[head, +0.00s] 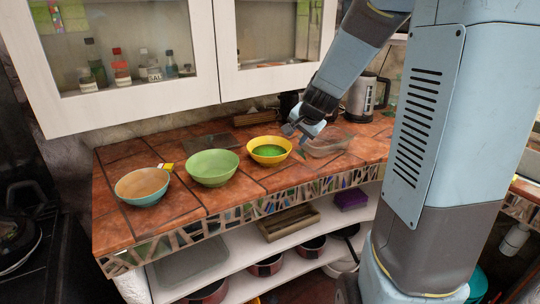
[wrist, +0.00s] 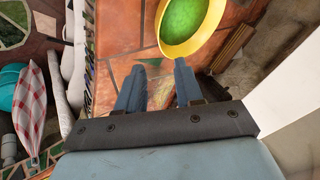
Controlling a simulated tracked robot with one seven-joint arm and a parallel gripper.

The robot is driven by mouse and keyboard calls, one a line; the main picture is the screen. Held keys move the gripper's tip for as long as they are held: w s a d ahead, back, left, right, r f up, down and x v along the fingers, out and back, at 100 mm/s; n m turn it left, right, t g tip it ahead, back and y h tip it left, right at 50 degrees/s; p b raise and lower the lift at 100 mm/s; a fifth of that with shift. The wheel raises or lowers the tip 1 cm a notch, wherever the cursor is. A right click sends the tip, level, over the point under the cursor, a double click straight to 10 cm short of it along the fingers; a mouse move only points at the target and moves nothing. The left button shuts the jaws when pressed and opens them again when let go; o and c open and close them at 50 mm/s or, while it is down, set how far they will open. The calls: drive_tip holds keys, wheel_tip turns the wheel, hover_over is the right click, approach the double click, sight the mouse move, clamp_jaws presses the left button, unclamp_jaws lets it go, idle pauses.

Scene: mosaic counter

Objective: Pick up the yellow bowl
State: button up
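The yellow bowl (head: 270,161) stands upright on the tiled counter, with a green inside. In the wrist view the yellow bowl (wrist: 190,47) is at the top, partly cut off by the frame edge. My gripper (head: 303,128) is at the bowl's right rim in the head view. In the wrist view my gripper (wrist: 160,66) has its two fingers apart with nothing between them. The right fingertip lies close to the bowl's rim in the picture; I cannot tell whether it touches.
A green bowl (head: 212,170) and a blue bowl with an orange-brown inside (head: 142,188) stand to the left on the counter (head: 240,190). A clear dish (head: 328,142) is to the right, a kettle (head: 362,97) behind. White cabinets (head: 160,112) overhang the back.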

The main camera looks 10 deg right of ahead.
drive_tip(key=x, duration=0.8)
drive_tip(key=shift+w+d+f, duration=0.2)
drive_tip(key=shift+w+f, duration=0.1)
drive_tip(key=shift+x, duration=2.8)
drive_tip(key=shift+w+a+r, duration=0.1)
drive_tip(key=shift+a, duration=0.05)
drive_tip(key=shift+c, duration=0.2)
clamp_jaws()
